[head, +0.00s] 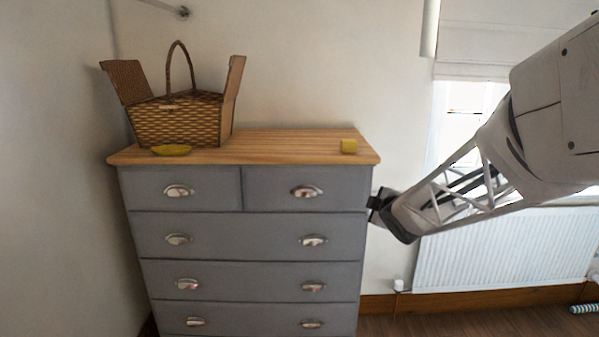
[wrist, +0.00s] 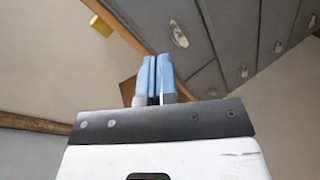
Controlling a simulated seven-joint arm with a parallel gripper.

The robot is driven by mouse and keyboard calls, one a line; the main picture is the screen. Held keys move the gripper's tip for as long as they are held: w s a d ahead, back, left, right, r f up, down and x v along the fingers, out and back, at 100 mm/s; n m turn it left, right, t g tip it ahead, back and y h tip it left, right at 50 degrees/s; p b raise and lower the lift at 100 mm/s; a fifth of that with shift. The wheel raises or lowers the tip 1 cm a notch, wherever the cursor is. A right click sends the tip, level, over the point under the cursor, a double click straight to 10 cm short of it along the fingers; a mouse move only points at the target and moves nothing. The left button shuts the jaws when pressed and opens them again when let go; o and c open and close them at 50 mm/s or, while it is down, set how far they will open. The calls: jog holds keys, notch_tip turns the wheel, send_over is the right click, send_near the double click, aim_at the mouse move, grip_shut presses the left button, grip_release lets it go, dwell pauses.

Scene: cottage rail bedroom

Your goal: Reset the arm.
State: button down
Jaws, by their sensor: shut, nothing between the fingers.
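My gripper (head: 376,204) is at the right side of the grey dresser (head: 250,235), beside its top drawer and below the level of its wooden top. In the wrist view my gripper (wrist: 154,75) shows two blue fingers shut together with nothing between them. The dresser front (wrist: 215,45) shows behind the fingers in that view. I cannot tell whether the gripper touches the dresser. My arm comes in from the right in the head view.
On the wooden top (head: 285,146) stand an open wicker basket (head: 178,122), a yellow dish (head: 171,150) and a yellow block (head: 348,146). The block also shows in the wrist view (wrist: 100,26). A white radiator (head: 500,250) is behind my arm. The floor at lower right looks mostly clear.

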jog(key=s+a+f+m+g+h, duration=0.1)
jog(key=s+m+g, duration=0.4)
jog(key=s, duration=1.5)
jog(key=s+a+f+m+g+h, duration=0.1)
jog(key=s+m+g, duration=0.5)
jog(key=s, duration=1.5)
jog(key=f+m, duration=0.1)
jog(key=m, duration=0.3)
jog(key=shift+f, duration=0.15)
